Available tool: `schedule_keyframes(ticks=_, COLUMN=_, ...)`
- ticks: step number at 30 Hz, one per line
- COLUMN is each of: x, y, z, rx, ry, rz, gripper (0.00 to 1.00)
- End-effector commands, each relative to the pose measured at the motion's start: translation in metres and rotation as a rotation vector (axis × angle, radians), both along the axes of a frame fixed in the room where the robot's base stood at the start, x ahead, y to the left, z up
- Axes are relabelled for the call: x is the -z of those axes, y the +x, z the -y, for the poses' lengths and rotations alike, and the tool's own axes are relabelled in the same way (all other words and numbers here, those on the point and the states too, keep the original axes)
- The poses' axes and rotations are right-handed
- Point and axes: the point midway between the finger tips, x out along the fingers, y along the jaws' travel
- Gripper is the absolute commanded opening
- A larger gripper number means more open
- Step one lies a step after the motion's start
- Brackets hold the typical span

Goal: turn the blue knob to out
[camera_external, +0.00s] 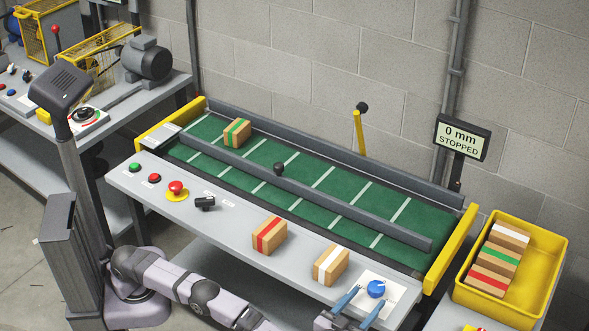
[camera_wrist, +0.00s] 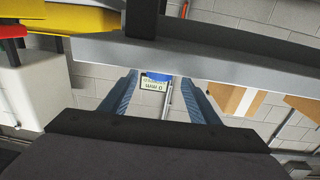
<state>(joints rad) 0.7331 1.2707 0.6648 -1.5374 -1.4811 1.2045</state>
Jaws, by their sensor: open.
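The blue knob (camera_external: 376,288) sits on a white plate (camera_external: 393,290) at the right end of the grey control panel. My gripper (camera_external: 368,297) is open, its two blue fingers pointing at the knob from the front. In the wrist view, which is upside down, my gripper (camera_wrist: 160,77) has its fingers spread. A blue patch (camera_wrist: 157,76), apparently the knob, shows between the fingertips. I cannot tell whether either finger touches it. The marks around the knob are too small to read.
A white-striped box (camera_external: 331,265) and a red-striped box (camera_external: 269,235) stand on the panel left of the knob. A yellow bin (camera_external: 553,262) with several boxes is at right. The display (camera_external: 462,138) reads "0 mm STOPPED". A green-striped box (camera_external: 237,132) rests on the belt.

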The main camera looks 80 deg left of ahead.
Motion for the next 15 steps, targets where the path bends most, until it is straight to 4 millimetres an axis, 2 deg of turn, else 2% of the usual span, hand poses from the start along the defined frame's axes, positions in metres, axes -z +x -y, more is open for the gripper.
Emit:
schedule_keyframes(ticks=9, x=0.001, y=0.030, z=-0.029, rx=-0.001, ry=0.001, rz=0.001, gripper=0.56)
schedule_keyframes(ticks=15, x=0.000, y=0.042, z=-0.039, rx=0.001, ry=0.001, rz=0.001, gripper=0.56)
